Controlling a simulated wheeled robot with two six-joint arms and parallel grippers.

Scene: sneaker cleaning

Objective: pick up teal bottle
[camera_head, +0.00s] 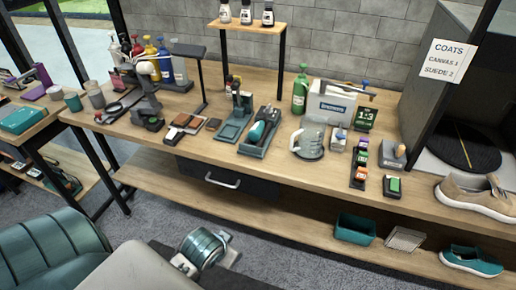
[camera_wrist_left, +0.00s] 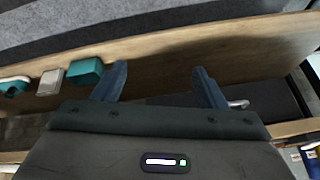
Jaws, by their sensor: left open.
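A teal object (camera_head: 257,131) that may be the teal bottle lies in a dark tray (camera_head: 250,150) on the middle of the bench; its full shape is too small to tell. A green bottle (camera_head: 300,89) with a trigger-like top stands upright at the back of the bench. My left gripper (camera_wrist_left: 158,78) is open, with nothing between its two blue fingers in the left wrist view. That view faces the bench front and lower shelf, upside down. No bottle is between the fingers. My right gripper is not in view.
Red, yellow and blue bottles (camera_head: 165,67) stand at the back left. A clear jug (camera_head: 309,138) is right of the tray. Below are a drawer handle (camera_head: 221,181), a teal bin (camera_head: 354,229) and a teal shoe (camera_head: 470,262). A tan sneaker (camera_head: 475,194) sits at the right.

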